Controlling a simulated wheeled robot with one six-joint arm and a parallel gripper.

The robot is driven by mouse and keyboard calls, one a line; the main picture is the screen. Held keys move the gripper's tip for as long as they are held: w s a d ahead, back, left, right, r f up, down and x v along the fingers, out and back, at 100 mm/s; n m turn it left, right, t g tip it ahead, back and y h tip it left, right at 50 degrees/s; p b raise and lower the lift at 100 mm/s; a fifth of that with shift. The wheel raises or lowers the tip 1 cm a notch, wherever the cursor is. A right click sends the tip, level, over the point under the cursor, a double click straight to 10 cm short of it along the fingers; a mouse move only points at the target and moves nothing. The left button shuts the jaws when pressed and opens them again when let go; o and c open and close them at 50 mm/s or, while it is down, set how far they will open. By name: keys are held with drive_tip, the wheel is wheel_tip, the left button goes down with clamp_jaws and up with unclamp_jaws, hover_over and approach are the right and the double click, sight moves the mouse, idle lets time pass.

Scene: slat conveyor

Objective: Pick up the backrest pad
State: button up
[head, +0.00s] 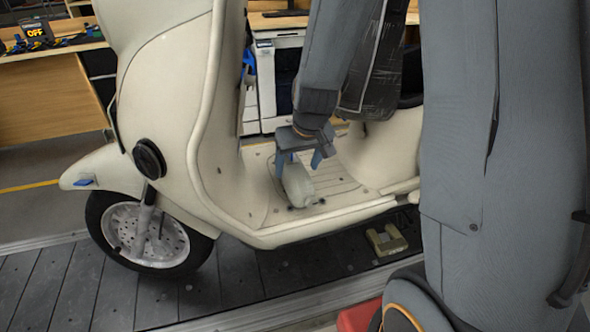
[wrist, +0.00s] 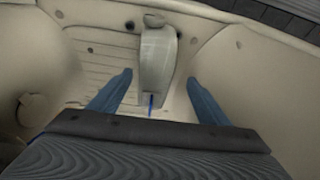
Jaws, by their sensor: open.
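A pale grey-green rounded pad, which looks like the backrest pad (head: 298,187), lies on the cream scooter's footboard (head: 340,187). It also shows in the wrist view (wrist: 158,52), long and narrow, with a small dark blue mark at its near end. My gripper (head: 299,164) is open and points down at the pad from above. In the wrist view its blue fingers (wrist: 159,80) stand apart, one on each side of the pad's near end, with gaps on both sides. I cannot tell how high the fingertips are above the footboard.
The scooter's front shield (head: 175,110) rises left of my gripper and its seat body (head: 385,150) stands to the right. A khaki bracket-like part (head: 387,238) lies on the dark slat conveyor (head: 60,285). Wooden benches (head: 45,95) stand behind.

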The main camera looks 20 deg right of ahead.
sight(294, 168)
drive_tip(key=w, duration=0.1)
drive_tip(key=w+f, duration=0.2)
drive_tip(key=shift+w+d+t+b, duration=0.2)
drive_tip(key=shift+d+t+b, duration=0.1)
drive_tip(key=shift+t+b, duration=0.1)
drive_tip(key=shift+b+x, duration=1.7)
drive_tip(key=shift+x, duration=1.2)
drive_tip(key=c, duration=1.4)
drive_tip(key=shift+o, duration=0.2)
drive_tip(key=shift+r, duration=0.1)
wheel_tip(294, 168, up, 10)
drive_tip(key=p, duration=0.7)
drive_tip(key=shift+p, duration=0.3)
